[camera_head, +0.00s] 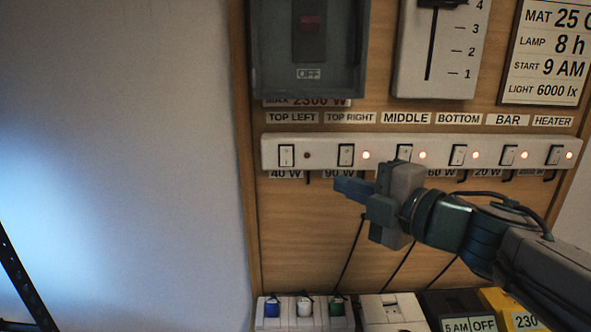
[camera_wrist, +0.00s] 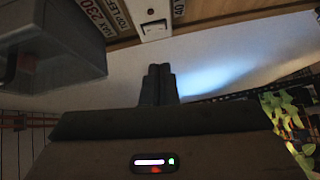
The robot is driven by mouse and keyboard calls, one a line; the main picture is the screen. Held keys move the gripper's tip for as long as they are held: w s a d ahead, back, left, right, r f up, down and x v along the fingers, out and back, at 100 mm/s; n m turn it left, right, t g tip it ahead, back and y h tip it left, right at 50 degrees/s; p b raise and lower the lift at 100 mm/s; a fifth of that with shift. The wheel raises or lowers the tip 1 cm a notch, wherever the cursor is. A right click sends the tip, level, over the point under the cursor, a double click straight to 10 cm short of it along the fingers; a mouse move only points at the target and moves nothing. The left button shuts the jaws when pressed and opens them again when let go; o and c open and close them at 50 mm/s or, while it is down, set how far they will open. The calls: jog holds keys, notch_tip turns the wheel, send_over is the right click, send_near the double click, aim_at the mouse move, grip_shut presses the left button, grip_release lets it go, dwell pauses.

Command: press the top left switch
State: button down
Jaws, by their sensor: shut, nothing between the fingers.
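The top left switch (camera_head: 286,155) is a white rocker at the left end of a white switch strip (camera_head: 325,142), under the label TOP LEFT (camera_head: 292,118). The small lamp (camera_head: 307,155) beside it is dark. My gripper (camera_head: 340,187) is shut and empty, below and right of that switch in the head view, apart from it. In the wrist view the shut fingers (camera_wrist: 159,70) point toward the end of the strip, where the top left switch (camera_wrist: 152,27) shows just beyond the fingertips. The gap in depth is hard to tell.
The other switches, such as top right (camera_head: 346,154) and middle (camera_head: 404,153), have lit red lamps. A dark grey box (camera_head: 310,60) marked OFF juts out above the strip. Plugs (camera_head: 304,307) and cables are below. The wall at left is clear.

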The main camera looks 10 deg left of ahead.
aim_at(286, 157)
jog(key=shift+s+a+f+n+g+y, duration=0.15)
jog(key=shift+s+a+n+g+y, duration=0.15)
jog(key=shift+s+a+n+g, duration=0.3)
jog(key=shift+w+d, duration=0.1)
jog(key=shift+w+d+p+x, duration=0.25)
jog(key=shift+w+p+x, duration=0.2)
jog(key=shift+x, duration=1.65)
jog(key=shift+w+d+p+x, duration=0.25)
jog(key=shift+w+p+x, duration=0.15)
jog(key=shift+x, duration=1.75)
jog(key=shift+w+d+p+x, duration=0.3)
jog(key=shift+p+x, duration=0.2)
jog(key=shift+x, duration=1.6)
jog(key=shift+f, duration=0.3)
